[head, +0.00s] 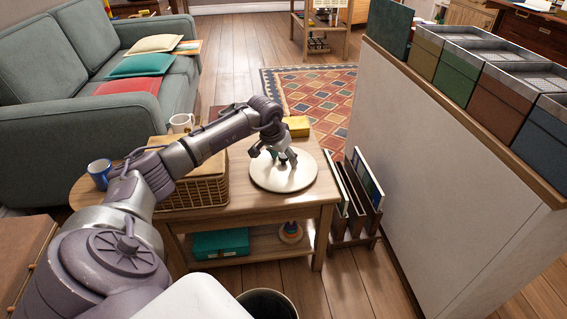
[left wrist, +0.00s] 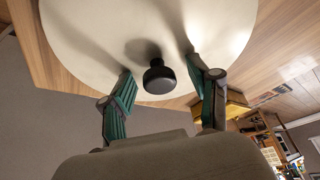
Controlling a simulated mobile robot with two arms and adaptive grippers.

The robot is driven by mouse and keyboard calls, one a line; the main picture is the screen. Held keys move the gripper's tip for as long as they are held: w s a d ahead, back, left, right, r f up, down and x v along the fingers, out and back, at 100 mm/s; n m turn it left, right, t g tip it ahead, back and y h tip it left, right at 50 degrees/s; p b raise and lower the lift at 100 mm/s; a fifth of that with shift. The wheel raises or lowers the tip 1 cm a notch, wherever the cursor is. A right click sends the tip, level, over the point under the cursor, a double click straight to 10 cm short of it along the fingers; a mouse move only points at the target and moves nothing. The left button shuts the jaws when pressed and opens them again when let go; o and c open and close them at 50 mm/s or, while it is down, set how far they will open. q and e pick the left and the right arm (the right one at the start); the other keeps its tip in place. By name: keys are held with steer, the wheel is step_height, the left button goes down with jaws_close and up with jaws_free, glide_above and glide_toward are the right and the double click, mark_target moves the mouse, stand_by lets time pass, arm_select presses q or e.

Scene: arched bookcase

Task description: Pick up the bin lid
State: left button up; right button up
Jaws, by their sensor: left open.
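The bin lid (head: 290,180) is a round cream disc lying flat on the wooden side table. In the left wrist view the lid (left wrist: 85,35) fills the upper part and has a black knob (left wrist: 158,79) at its middle. My left gripper (head: 283,160) is over the lid, pointing down. In the left wrist view its open fingers (left wrist: 159,66) stand on either side of the knob, with gaps between. The fingers hide part of the knob in the head view. My right gripper is not in view.
The wooden table (head: 240,211) also bears a wicker basket (head: 205,192), a blue mug (head: 99,173), a white mug (head: 181,122) and a yellow box (head: 298,126). A dark round bin (head: 268,304) stands at the front. A rack of boards (head: 358,205) and a white partition (head: 430,160) are right.

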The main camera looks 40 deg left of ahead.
arm_select(q)
jaws_close()
stand_by(0.3)
steer(key=shift+r, duration=0.1)
